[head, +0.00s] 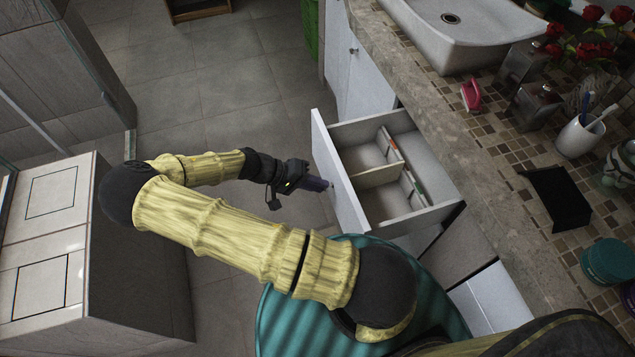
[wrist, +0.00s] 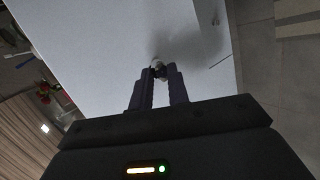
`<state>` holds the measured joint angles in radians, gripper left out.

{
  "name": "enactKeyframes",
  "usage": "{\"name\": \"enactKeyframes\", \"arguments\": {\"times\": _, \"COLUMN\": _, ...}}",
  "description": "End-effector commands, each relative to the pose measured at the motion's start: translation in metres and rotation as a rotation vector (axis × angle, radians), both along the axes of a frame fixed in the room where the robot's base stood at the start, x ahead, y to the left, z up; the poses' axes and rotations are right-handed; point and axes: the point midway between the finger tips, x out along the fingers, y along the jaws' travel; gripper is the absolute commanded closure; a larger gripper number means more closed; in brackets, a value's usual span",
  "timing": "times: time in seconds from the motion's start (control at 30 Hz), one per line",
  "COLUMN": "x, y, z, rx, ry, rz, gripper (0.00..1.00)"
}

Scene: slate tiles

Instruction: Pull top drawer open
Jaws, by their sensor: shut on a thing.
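The top drawer (head: 345,190) has a white front and stands pulled well out from under the counter in the head view. Its inside shows dividers and several compartments. My gripper (head: 328,185) is at the outer face of the drawer front. In the wrist view the two dark fingers of my gripper (wrist: 159,75) are closed around a small round metal knob (wrist: 157,65) on the white drawer front (wrist: 110,60). Most of the knob is hidden by the fingertips.
A stone counter (head: 440,110) with a white sink (head: 470,30), red flowers and a cup (head: 580,135) of brushes runs along the right. White cabinet doors (head: 365,85) are beyond the drawer. Tiled floor (head: 235,100) lies free on the left. A pale cabinet (head: 50,240) stands at left.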

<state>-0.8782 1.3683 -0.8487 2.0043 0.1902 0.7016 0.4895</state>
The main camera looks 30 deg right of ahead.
Motion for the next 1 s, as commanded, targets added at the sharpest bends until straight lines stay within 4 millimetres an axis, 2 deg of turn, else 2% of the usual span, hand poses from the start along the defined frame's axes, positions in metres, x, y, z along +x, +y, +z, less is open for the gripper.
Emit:
{"name": "enactKeyframes", "arguments": {"times": 0.23, "x": 0.002, "y": 0.000, "z": 0.001, "rx": -0.001, "ry": -0.005, "rz": 0.003, "gripper": 1.00}}
{"name": "enactKeyframes", "arguments": {"times": 0.27, "x": 0.002, "y": 0.000, "z": 0.001, "rx": -0.001, "ry": -0.005, "rz": 0.003, "gripper": 0.79}}
{"name": "enactKeyframes", "arguments": {"times": 0.37, "x": 0.002, "y": 0.000, "z": 0.001, "rx": 0.000, "ry": -0.004, "rz": 0.004, "gripper": 0.61}}
{"name": "enactKeyframes", "arguments": {"times": 0.77, "x": 0.003, "y": 0.004, "z": 0.003, "rx": 0.001, "ry": -0.003, "rz": 0.004, "gripper": 0.61}}
{"name": "enactKeyframes", "arguments": {"times": 1.0, "x": 0.015, "y": 0.032, "z": 0.022, "rx": 0.002, "ry": -0.005, "rz": 0.006, "gripper": 0.61}}
